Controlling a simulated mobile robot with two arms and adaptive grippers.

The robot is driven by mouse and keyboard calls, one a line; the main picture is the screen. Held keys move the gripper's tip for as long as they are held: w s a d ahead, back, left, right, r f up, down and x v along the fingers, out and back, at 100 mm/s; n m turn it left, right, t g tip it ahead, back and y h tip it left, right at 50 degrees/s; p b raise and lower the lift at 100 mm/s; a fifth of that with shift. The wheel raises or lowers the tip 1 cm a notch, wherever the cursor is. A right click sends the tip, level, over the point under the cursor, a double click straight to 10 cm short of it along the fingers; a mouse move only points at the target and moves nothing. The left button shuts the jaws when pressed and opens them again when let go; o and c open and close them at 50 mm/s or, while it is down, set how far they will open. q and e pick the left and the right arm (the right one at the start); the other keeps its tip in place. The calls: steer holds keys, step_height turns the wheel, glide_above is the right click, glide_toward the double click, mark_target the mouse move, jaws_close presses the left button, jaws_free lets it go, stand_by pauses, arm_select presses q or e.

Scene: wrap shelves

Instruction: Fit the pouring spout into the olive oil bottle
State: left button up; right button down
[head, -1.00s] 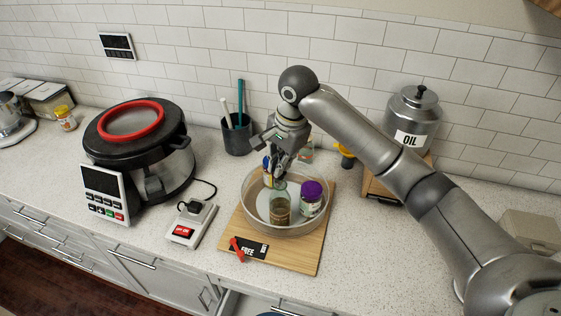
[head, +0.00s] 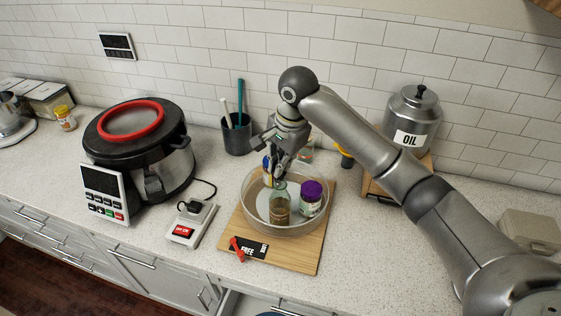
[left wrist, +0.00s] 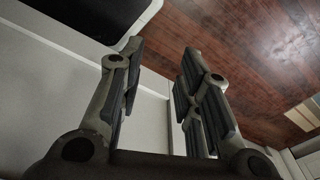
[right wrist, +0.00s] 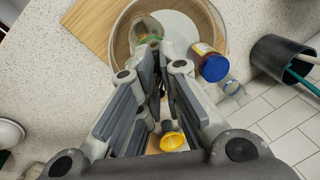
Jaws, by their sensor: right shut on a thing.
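The olive oil bottle (head: 280,209), green glass with brownish contents, stands in the round clear-walled tray (head: 247,213). My right gripper (head: 277,176) comes down over it from above, fingers close together at its neck, which they partly hide. In the right wrist view the bottle's green glass (right wrist: 148,28) shows just beyond the right fingertips (right wrist: 157,48). I cannot make out a spout between the fingers. A small red piece (head: 237,244) lies on the wooden board; I cannot tell whether it is the spout. My left gripper (left wrist: 160,65) is open and empty, away from the counter.
A purple-lidded jar (head: 311,190) stands close right of the bottle, and a blue-lidded jar (right wrist: 214,68) behind it. A switch box (head: 187,225) and large cooker (head: 140,155) stand left, a utensil cup (head: 238,137) behind. The counter's right front is clear.

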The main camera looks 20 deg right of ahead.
steer(key=shift+f, duration=1.3)
steer(key=c, duration=1.5)
jaws_free()
steer(key=r, duration=0.4)
steer(key=s+r, duration=0.1)
steer(key=r, duration=0.3)
steer(key=s+d+r, duration=0.1)
steer(key=r, duration=0.2)
steer(key=shift+d+r, duration=0.1)
steer(key=shift+r, duration=0.3)
